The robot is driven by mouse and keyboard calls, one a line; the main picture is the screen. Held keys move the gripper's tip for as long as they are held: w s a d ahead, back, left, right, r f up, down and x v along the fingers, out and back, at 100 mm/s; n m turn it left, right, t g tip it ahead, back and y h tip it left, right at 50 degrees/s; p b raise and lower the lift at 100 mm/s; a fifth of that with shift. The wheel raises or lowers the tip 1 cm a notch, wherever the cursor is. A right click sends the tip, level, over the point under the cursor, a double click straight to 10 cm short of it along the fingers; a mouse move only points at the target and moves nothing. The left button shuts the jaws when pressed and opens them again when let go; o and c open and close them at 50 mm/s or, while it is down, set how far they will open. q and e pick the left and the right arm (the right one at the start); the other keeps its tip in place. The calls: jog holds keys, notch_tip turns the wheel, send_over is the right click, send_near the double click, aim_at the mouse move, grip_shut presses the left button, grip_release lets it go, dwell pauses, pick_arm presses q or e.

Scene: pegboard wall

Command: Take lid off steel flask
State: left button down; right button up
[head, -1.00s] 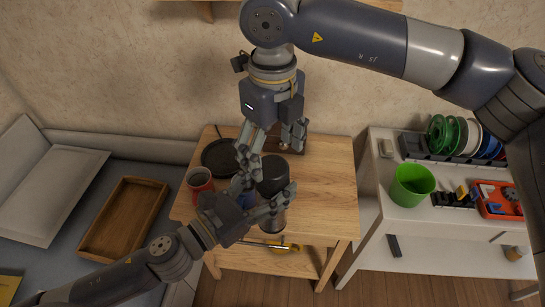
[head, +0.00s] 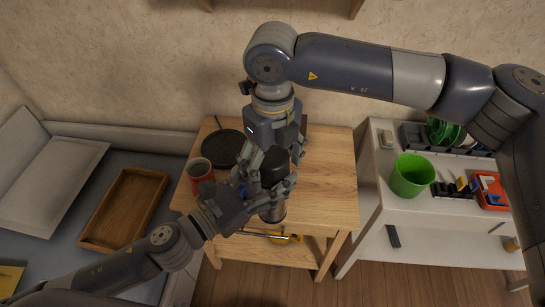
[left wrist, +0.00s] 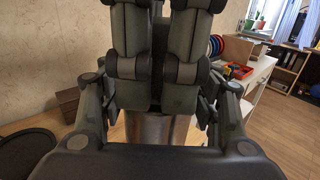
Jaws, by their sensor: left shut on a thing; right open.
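The steel flask (head: 272,214) is at the front of the wooden table, with its black lid (head: 274,168) on top. My left gripper (head: 268,194) comes in from the left and is shut on the flask body below the lid. I cannot tell whether the flask's base touches the table. My right gripper (head: 276,160) points down from above, open, with its fingers beside the lid; whether they touch it is unclear.
On the wooden table (head: 325,185) are a red mug (head: 201,170) close to my left gripper and a black pan (head: 222,149) behind it. The table's right side is clear. A white table with a green bucket (head: 411,175) stands to the right. A wooden tray (head: 124,210) lies at left.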

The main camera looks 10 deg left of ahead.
jog(key=shift+c, duration=0.5)
jog(key=c, duration=1)
jog(key=shift+n, duration=1.7)
jog(key=o, duration=1.2)
jog(key=shift+c, duration=0.2)
jog(key=shift+r, duration=0.1)
